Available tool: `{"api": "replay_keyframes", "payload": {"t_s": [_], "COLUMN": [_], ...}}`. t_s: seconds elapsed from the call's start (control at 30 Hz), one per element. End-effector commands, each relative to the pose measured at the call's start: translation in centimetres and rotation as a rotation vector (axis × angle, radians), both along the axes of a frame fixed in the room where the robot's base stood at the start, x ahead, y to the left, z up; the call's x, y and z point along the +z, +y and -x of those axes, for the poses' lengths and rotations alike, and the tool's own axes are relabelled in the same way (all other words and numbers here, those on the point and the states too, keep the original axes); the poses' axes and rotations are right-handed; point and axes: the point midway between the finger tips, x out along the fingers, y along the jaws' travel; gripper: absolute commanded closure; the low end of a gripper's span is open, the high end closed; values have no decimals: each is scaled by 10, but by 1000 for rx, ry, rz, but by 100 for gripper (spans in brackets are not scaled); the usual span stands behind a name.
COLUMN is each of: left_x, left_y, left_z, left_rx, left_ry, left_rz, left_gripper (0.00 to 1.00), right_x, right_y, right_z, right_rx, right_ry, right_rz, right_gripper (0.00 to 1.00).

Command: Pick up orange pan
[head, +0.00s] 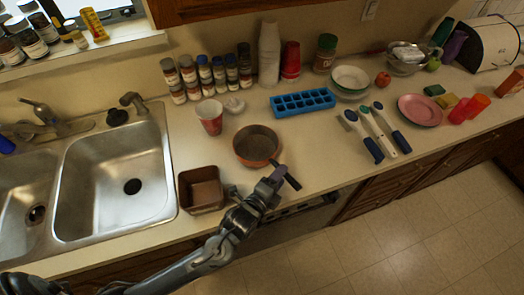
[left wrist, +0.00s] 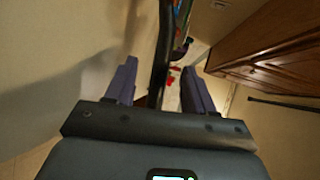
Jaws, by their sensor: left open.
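The orange pan (head: 257,143) is a round copper-orange pan with a dark inside, standing on the counter near its front edge. Its dark handle (head: 291,181) points toward the front right, over the edge. My left gripper (head: 277,177) is at this handle, in front of the pan. In the left wrist view the two purple-grey fingers of the gripper (left wrist: 161,72) are apart, with a dark bar (left wrist: 161,45) between them that looks like the handle. Whether either finger touches it I cannot tell. My right gripper is in neither view.
A square brown pan (head: 200,190) stands left of the orange pan, beside the sink (head: 115,180). A red cup (head: 210,117), a blue ice tray (head: 303,102) and several blue-handled utensils (head: 371,146) lie around.

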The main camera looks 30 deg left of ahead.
Motion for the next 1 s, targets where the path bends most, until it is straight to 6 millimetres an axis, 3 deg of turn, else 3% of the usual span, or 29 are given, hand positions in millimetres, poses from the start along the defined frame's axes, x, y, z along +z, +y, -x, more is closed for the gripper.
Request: {"api": "replay_keyframes", "payload": {"t_s": [0.4,0.77,1.0], "left_x": [-8,-9,-9], "left_y": [-2,-3,-2], "left_z": [-40,-45,-45], "left_rx": [0,0,0], "left_ry": [-4,-2,-2], "left_rz": [-3,-2,-2], "left_gripper": [46,46,82], "right_x": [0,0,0], "right_y": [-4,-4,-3], "right_z": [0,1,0], "right_rx": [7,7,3], "right_ry": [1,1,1], "right_rz": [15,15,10], "right_gripper": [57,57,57]}}
